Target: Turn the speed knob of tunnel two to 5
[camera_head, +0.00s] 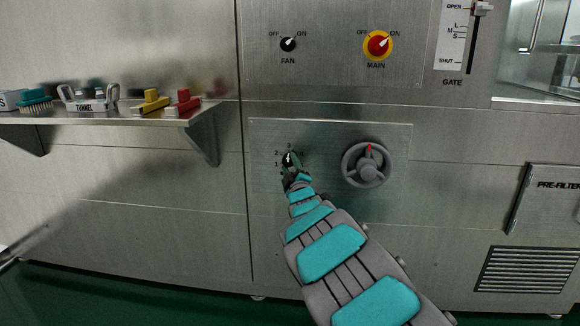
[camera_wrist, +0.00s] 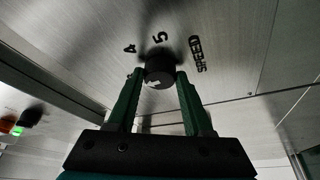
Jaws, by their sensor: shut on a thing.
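The black speed knob (camera_head: 288,159) sits on the steel panel, with small numbers such as 1, 2 and 3 around it. In the wrist view the knob (camera_wrist: 160,66) is between my two green fingers, with the 4, the 5 and the word SPEED printed beyond it. A small pale mark shows on the knob's near, lower-left face. My gripper (camera_head: 292,174) is at the panel and is shut on the knob; it also shows in the wrist view (camera_wrist: 160,76). My gripper partly hides the dial's lower numbers in the head view.
A grey handwheel (camera_head: 367,174) with a red mark stands right of the knob. Above are the FAN switch (camera_head: 288,44), red MAIN switch (camera_head: 378,44) and GATE slider (camera_head: 482,9). A shelf (camera_head: 140,119) with brushes and coloured blocks juts out at left.

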